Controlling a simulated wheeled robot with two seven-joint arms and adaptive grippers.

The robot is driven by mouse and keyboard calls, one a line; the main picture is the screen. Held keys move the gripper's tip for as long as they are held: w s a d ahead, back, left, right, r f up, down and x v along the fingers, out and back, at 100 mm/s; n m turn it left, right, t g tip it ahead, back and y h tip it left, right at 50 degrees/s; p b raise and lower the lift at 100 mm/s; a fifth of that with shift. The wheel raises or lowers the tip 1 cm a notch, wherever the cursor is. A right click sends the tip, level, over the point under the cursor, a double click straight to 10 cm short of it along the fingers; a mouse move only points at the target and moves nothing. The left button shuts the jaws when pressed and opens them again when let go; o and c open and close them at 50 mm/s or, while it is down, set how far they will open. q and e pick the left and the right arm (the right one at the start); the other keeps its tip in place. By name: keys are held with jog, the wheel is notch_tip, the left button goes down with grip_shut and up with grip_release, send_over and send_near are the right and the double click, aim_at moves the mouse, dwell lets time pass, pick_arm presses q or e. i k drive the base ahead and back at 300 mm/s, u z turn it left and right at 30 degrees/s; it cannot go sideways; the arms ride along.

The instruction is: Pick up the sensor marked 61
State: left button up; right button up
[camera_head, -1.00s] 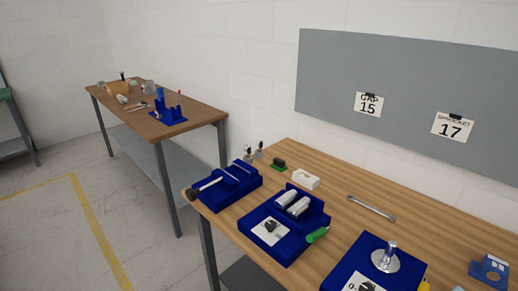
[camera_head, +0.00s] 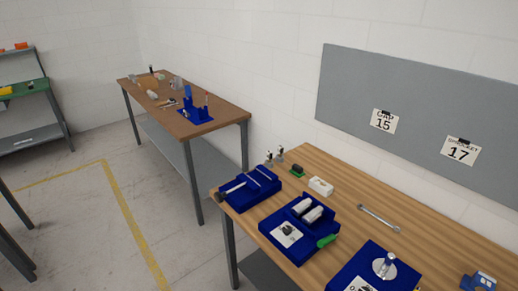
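I cannot make out a sensor marked 61; no such number is legible. Small parts stand at the back left of the near table (camera_head: 345,175): two little silver-and-dark pieces (camera_head: 274,157) and a dark piece on a green base (camera_head: 297,171). A white block (camera_head: 320,187) lies beside them. A blue fixture (camera_head: 272,224) holds two pale cylinders (camera_head: 310,210) and a white card with a dark knob. Another blue base (camera_head: 349,268) carries a silver disc with a post (camera_head: 385,265). Neither of my grippers is in view.
A blue tray (camera_head: 262,195) with a long tool sits at the near table's left end. A wrench (camera_head: 380,218) lies on bare wood. A farther table (camera_head: 225,108) has a blue holder (camera_head: 195,116) and small items. Open floor lies left, with green-topped shelving (camera_head: 25,98) beyond.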

aim_at(280, 148)
jog(key=u, duration=0.7)
jog(key=i, duration=1)
jog(key=u, duration=0.35)
jog(key=i, duration=1.05)
jog(key=z, duration=0.35)
